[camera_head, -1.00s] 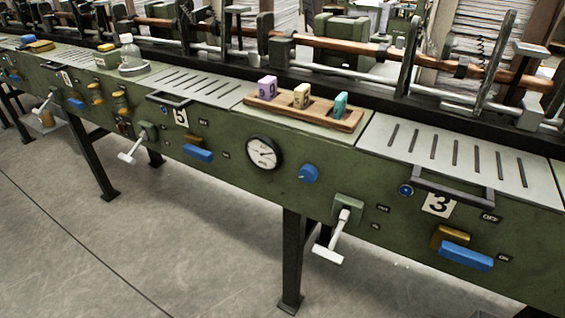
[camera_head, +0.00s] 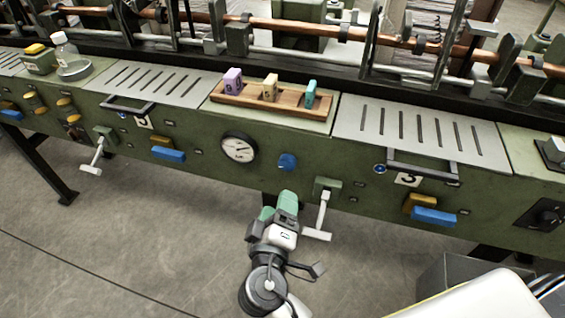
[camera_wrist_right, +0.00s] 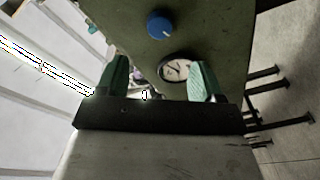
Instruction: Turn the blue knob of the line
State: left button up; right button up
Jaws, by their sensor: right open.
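The round blue knob (camera_head: 287,161) is on the green front panel of the line, just right of the white dial gauge (camera_head: 238,147). In the right wrist view the knob (camera_wrist_right: 160,24) shows beyond the fingertips, with a pale pointer mark on its face. My right gripper (camera_head: 278,203) has green fingers and is just below the knob in the head view. In the right wrist view the gripper (camera_wrist_right: 158,80) is open, its two fingers wide apart with nothing between them. The fingers look apart from the knob. My left gripper is not in view.
A white-handled lever (camera_head: 322,218) hangs right of my right gripper. A black handle (camera_head: 424,170) and a blue lever (camera_head: 434,216) sit further right. A wooden holder (camera_head: 268,101) with three coloured blocks is on top. The floor in front is clear.

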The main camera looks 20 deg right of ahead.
aim_at(287, 166)
jog(key=p+x, duration=0.1)
jog(key=x, duration=0.9)
jog(key=shift+w+d+p, duration=0.1)
jog(key=shift+d+p, duration=0.1)
jog(key=shift+p, duration=0.1)
jog(key=shift+c, duration=0.2)
jog(key=c, duration=0.9)
jog(key=shift+r+n+p, duration=0.2)
jog(key=shift+n+p, duration=1)
jog(key=shift+f+n+g+p, duration=0.1)
jog(key=shift+n+g+p, duration=0.3)
jog(key=shift+n+p, duration=0.95)
jog(key=shift+n, duration=0.25)
jog(key=o, duration=0.9)
